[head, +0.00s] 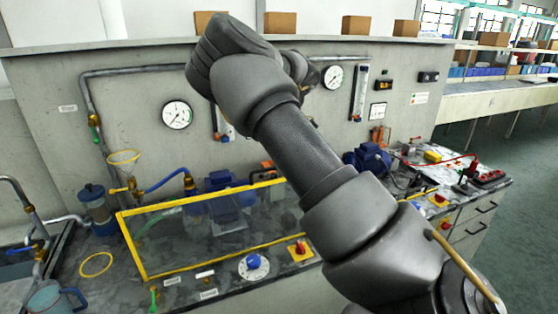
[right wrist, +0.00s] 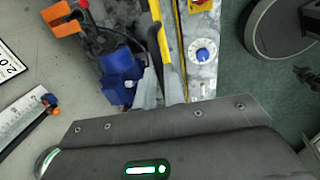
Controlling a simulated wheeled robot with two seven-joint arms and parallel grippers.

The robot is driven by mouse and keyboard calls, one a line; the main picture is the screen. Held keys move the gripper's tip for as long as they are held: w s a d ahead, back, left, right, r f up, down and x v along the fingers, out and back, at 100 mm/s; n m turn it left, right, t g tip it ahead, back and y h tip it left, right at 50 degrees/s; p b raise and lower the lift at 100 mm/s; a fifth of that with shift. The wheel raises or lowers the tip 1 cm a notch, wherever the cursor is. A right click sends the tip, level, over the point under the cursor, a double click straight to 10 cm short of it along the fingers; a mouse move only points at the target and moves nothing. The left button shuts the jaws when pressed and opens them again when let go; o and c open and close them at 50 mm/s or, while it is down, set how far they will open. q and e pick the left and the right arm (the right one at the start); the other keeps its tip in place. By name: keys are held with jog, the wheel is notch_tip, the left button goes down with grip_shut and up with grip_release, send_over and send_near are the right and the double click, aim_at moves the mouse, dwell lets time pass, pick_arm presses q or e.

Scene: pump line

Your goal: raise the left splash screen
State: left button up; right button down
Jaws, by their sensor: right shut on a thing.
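The left splash screen (head: 132,246) is a clear pane in a yellow frame, leaning over the left part of the bench in the head view. My arm hides its right end.
A white dial with a blue knob (head: 254,266) and a red button on yellow (head: 300,250) sit in front of the screen. Blue pumps stand behind, one at the right (head: 367,158). A yellow ring (head: 96,264) lies at the left. Gauges hang on the back wall.

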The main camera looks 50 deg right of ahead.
jog(key=shift+w+d+r, duration=0.1)
jog(key=shift+r, duration=0.2)
jog(key=c, duration=1.7)
grip_release()
jog(key=shift+c, duration=0.2)
jog(key=shift+o, duration=1.3)
jog(key=shift+r, duration=0.4)
notch_tip(320, 180, up, 10)
jog(key=s+a, duration=0.1)
jog(key=s, duration=0.1)
jog(key=shift+b, duration=0.45)
